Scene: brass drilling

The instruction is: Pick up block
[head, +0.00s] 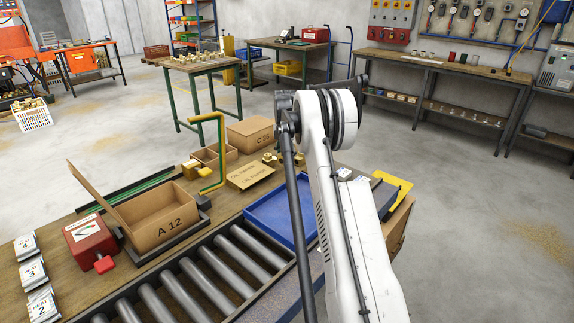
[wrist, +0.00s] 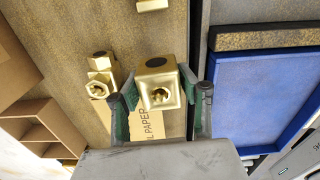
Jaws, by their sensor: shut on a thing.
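In the wrist view my gripper (wrist: 161,94) is shut on a brass block (wrist: 158,73). The block has a dark round hole and a flared lower end, and it sits between the two green-padded fingers. A second brass piece (wrist: 101,76) lies just left of the gripper, apart from the held block. Part of another brass piece (wrist: 152,5) shows at the top edge. In the head view, brass pieces (head: 270,158) show on the bench left of my arm. My arm hides the gripper there. I cannot tell whether the held block still touches the bench.
A paper sheet (wrist: 151,124) lies below the gripper. A blue tray (head: 256,214) is beside it, next to a roller conveyor (head: 195,287). An open carton marked A 12 (head: 176,226), a divided carton (head: 227,158), a closed carton (head: 250,132) and a red box (head: 88,238) crowd the bench.

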